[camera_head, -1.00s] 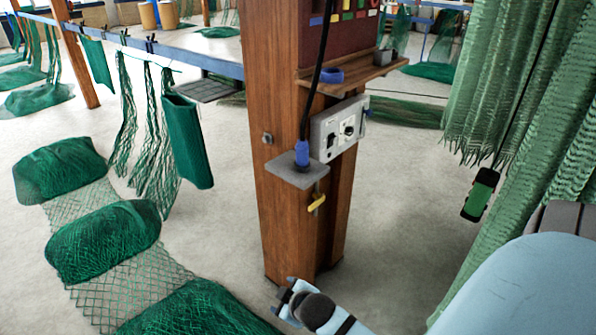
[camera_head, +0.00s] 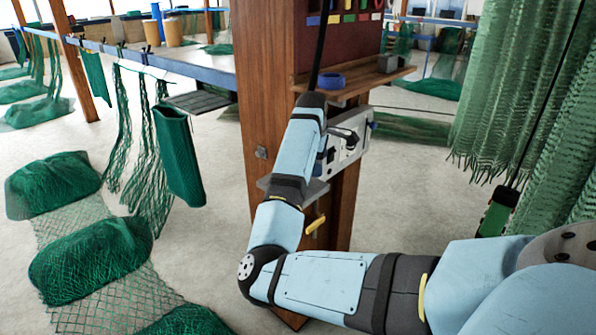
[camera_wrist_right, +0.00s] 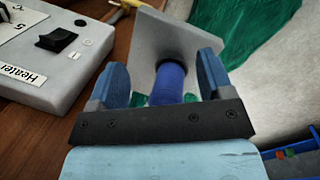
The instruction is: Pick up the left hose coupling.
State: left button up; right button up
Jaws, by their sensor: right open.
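The left hose coupling (camera_wrist_right: 168,84) is a blue cylinder at the grey bracket plate (camera_wrist_right: 200,38) in the right wrist view. My right gripper (camera_wrist_right: 164,78) is open, with one blue finger on each side of the coupling. Gaps show between the fingers and the coupling. In the head view my right forearm and wrist stand in front of the post and hide the coupling. The black hose (camera_head: 320,50) runs down behind my wrist. The grey bracket (camera_head: 316,190) shows only in part. My left gripper is in neither view.
A control box (camera_head: 350,142) is on the wooden post (camera_head: 262,100), close beside my right gripper; its switch and Heater label show in the wrist view. A yellow handle (camera_head: 315,224) hangs below the bracket. Green nets (camera_head: 90,255) lie at left and hang at right.

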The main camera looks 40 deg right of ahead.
jog(key=w+a+r+n, duration=0.1)
jog(key=w+a+r+n+y, duration=0.1)
jog(key=w+r, duration=0.1)
jog(key=w+r+n+y, duration=0.1)
jog(key=r, duration=0.1)
jog(key=shift+w+a, duration=0.2)
jog(key=shift+a, duration=0.2)
jog(key=f, duration=0.7)
jog(key=shift+w+f, duration=0.2)
jog(key=c, duration=1.3)
jog(key=shift+r+p, duration=0.1)
jog(key=shift+p, duration=0.2)
